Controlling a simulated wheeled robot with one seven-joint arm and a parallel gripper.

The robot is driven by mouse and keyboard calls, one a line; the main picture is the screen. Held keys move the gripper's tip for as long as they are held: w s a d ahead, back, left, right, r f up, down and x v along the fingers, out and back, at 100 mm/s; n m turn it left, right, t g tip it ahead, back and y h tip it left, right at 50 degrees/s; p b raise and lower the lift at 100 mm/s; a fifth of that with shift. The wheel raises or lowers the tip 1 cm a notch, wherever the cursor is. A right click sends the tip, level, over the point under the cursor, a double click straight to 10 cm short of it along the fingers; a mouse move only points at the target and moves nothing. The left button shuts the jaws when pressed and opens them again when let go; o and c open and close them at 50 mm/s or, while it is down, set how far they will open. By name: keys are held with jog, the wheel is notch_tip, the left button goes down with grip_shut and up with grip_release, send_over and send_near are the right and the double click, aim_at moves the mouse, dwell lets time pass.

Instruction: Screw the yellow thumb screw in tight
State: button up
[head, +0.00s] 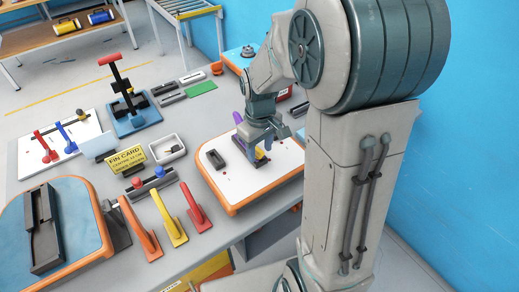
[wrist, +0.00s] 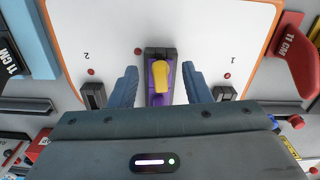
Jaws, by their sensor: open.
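The yellow thumb screw (wrist: 160,74) sits on a purple fin (wrist: 161,96) in a dark fin box on the white board (wrist: 205,25). In the head view, the purple fin (head: 238,117) stands above the board and a bit of yellow shows under my gripper. My gripper (wrist: 161,82) is open, with one blue-grey finger on each side of the screw and fin, apart from both. In the head view, my gripper (head: 261,148) reaches down over the right part of the board (head: 230,195). How deep the screw sits cannot be told.
Two more dark slots, marked 2 (wrist: 93,95) and 1 (wrist: 224,93), flank the middle box. Orange, yellow and red fins (head: 170,218) stand left of the board. A yellow FIN CARD sign (head: 126,158) and a white tray (head: 167,148) are behind them.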

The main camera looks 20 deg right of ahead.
aim_at(260, 151)
jog(key=shift+f, duration=0.55)
grip_shut()
grip_release()
jog(key=shift+r, duration=0.1)
notch_tip(260, 151, up, 14)
jog(key=s+f+m+t, duration=0.1)
jog(key=s, duration=0.3)
jog(key=s+f+m+t, duration=0.1)
jog(key=s+m, duration=0.1)
jog(key=s, duration=0.3)
jog(key=s+f+m+t, duration=0.1)
jog(key=s+m, duration=0.1)
jog(key=s, duration=0.3)
jog(key=shift+a+f, duration=0.15)
jog(key=shift+f, duration=0.15)
